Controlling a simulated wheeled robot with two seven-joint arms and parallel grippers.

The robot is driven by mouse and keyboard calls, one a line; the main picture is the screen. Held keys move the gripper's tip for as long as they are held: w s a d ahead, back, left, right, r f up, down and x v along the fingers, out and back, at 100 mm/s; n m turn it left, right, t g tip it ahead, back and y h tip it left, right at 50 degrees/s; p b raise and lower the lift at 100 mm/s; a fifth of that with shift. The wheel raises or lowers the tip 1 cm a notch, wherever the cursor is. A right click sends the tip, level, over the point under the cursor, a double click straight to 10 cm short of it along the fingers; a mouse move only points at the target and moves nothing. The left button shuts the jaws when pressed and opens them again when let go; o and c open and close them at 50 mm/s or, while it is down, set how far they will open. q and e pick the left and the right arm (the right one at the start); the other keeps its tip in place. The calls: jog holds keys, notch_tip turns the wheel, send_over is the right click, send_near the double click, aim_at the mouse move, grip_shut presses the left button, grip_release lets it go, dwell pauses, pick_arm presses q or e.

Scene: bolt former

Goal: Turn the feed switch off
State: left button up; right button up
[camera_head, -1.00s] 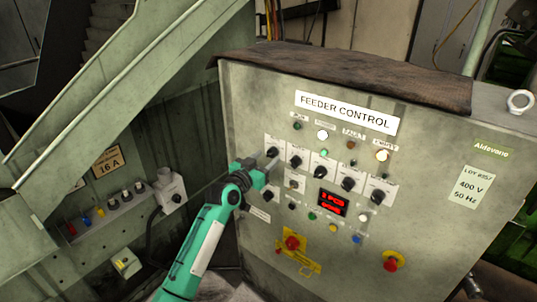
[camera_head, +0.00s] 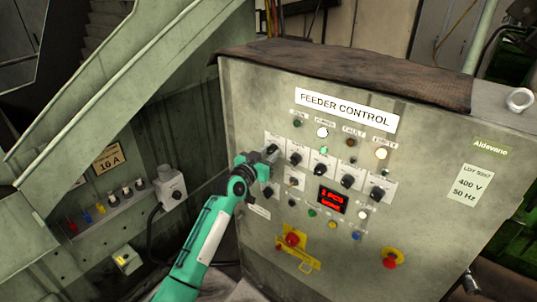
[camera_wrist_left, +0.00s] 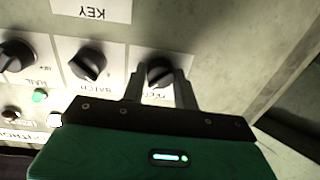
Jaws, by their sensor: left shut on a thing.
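The feed switch (camera_wrist_left: 160,72) is a black rotary knob on a white plate, the leftmost of the upper knob row on the feeder control panel in the head view. In the wrist view its upside-down label is partly covered by my gripper. My left gripper (camera_wrist_left: 160,88) has one finger on each side of this knob and is shut on it. In the head view the left gripper (camera_head: 269,155) is at the knob and covers much of it. My right gripper is not in view.
The grey feeder control cabinet (camera_head: 400,235) carries neighbouring knobs (camera_head: 295,159) close to the right, lamps, a red display (camera_head: 332,201) and red buttons (camera_head: 391,261). A slanted grey chute (camera_head: 130,75) and a wall switch box (camera_head: 170,188) stand to the left.

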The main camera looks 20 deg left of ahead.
pick_arm(q)
jog(key=shift+n, duration=0.3)
jog(key=n+p, duration=0.2)
jog(key=n, duration=0.1)
jog(key=shift+r+n, duration=0.1)
jog(key=shift+n, duration=0.2)
jog(key=shift+n+g+p, duration=0.3)
jog(key=shift+n+p, duration=0.5)
jog(key=shift+n, duration=1.3)
jog(key=o, duration=1)
jog(key=shift+s, duration=0.1)
